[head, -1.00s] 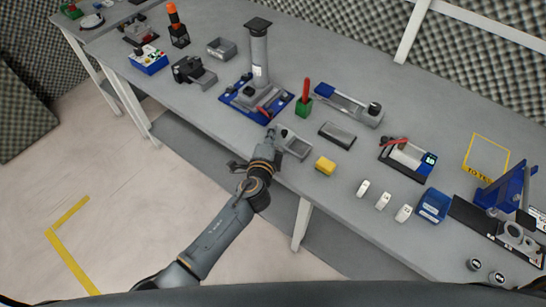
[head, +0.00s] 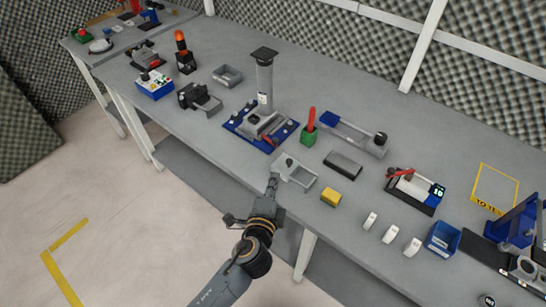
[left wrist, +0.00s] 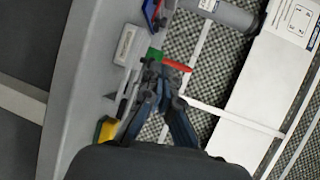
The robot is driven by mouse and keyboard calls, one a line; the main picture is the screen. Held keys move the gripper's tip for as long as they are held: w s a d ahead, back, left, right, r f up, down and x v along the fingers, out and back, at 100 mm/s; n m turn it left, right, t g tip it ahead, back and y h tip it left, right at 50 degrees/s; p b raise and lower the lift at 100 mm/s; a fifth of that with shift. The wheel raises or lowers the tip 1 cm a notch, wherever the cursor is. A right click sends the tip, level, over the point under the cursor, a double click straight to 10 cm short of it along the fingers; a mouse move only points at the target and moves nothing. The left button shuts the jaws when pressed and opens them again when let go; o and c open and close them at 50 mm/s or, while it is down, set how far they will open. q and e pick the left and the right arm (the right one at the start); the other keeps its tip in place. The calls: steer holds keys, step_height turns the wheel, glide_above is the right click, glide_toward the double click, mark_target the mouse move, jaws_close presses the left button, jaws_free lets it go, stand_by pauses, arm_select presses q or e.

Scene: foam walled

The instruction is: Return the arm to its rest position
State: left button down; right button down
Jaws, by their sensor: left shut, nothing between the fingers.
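My left arm reaches in from the bottom of the view. In the left wrist view the left gripper's fingers (left wrist: 155,78) are close together, with a green block holding a red-handled tool (left wrist: 172,64) beyond them. My right gripper is not in view.
A yellow block (head: 330,198), a dark box (head: 343,164) and several white pieces (head: 390,234) lie right of the tray. A blue-based fixture with a grey column (head: 264,85) stands behind. Open floor (head: 120,220) lies left of the table.

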arm_select(q)
steer(key=s+a+f+n+g+y, duration=0.2)
steer(key=s+a+n+g+y, duration=0.15)
steer(key=a+n, duration=0.35)
steer(key=s+a+f+n+g+y, duration=0.2)
steer(key=s+a+n, duration=0.25)
steer(key=a, duration=0.45)
steer(key=s+a+n+g+h, duration=0.1)
steer(key=s+a+n+g, duration=0.25)
steer(key=s, duration=0.45)
steer(key=s+a+n+g+h, duration=0.1)
steer(key=s+a+n+g, duration=0.25)
steer(key=s, duration=0.35)
step_height(320, 180, down, 24)
steer(key=s+d, duration=0.1)
steer(key=s+a+f+g, duration=0.1)
steer(key=s+a+f, duration=0.1)
steer(key=s+f, duration=1.5)
steer(key=shift+s+a+f+g, duration=0.3)
steer(key=shift+s+a+g, duration=0.05)
steer(key=shift+s+a, duration=0.05)
